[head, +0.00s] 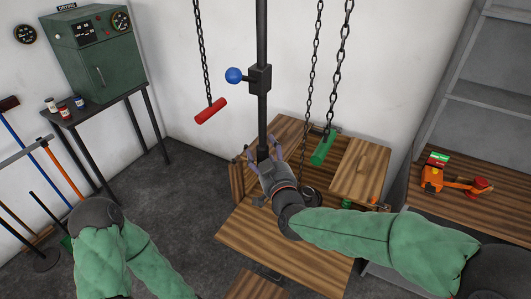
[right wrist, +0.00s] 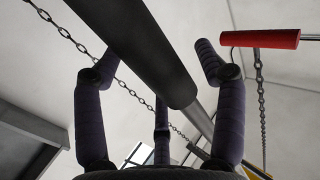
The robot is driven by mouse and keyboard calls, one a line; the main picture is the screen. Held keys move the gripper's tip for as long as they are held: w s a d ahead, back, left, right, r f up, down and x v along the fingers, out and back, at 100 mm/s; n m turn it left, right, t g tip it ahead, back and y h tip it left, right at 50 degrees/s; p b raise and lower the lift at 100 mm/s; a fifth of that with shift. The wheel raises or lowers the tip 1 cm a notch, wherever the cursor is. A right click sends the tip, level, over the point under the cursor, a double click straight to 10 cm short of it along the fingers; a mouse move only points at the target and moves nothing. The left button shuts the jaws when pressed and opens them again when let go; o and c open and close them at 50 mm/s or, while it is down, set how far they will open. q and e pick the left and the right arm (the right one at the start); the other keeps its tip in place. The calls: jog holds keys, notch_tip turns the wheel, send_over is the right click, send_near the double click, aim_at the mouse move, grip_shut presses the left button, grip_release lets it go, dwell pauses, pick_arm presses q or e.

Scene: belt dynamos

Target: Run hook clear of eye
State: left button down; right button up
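A dark upright pole (head: 262,105) comes down from above and carries a block with a blue ball knob (head: 234,75). My right gripper (head: 262,153) is at the pole's lower end, fingers spread. In the right wrist view the pole (right wrist: 140,45) passes between the open fingers (right wrist: 154,62); they do not look closed on it. A chain (head: 311,90) hangs to the right of the pole, and a dark ring-like piece (head: 312,196) shows near its lower end beside my gripper. I cannot make out a hook or eye for certain. My left gripper is outside the view.
A red handle (head: 211,111) and a green handle (head: 323,147) hang on chains. A wooden bench with panels (head: 245,235) lies under my right gripper. A green control box (head: 98,50) stands left, tools lean at far left, and an orange device (head: 432,180) sits on the right shelf.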

jog(key=shift+s, duration=0.1)
jog(key=s+d, duration=0.2)
jog(key=s, duration=0.9)
jog(key=shift+s+d, duration=0.15)
jog(key=shift+s, duration=0.15)
dwell(0.8)
notch_tip(320, 180, down, 31)
jog(key=d+m+g+b, duration=0.1)
jog(key=g+b, duration=0.4)
jog(key=g, duration=0.3)
jog(key=s+f+m+g+b, duration=0.1)
jog(key=s+f+g, duration=0.2)
jog(key=f, duration=0.6)
jog(key=s+f+m+g+b, duration=0.1)
jog(key=s+f+g, duration=0.2)
jog(key=s+f, duration=0.5)
jog(key=s+f+m+g+b, duration=0.1)
jog(key=s+f+g, duration=0.2)
jog(key=f, duration=0.7)
jog(key=shift+s+d+m+y+b, duration=0.3)
jog(key=shift+s+d+b, duration=0.1)
jog(key=shift+s, duration=0.8)
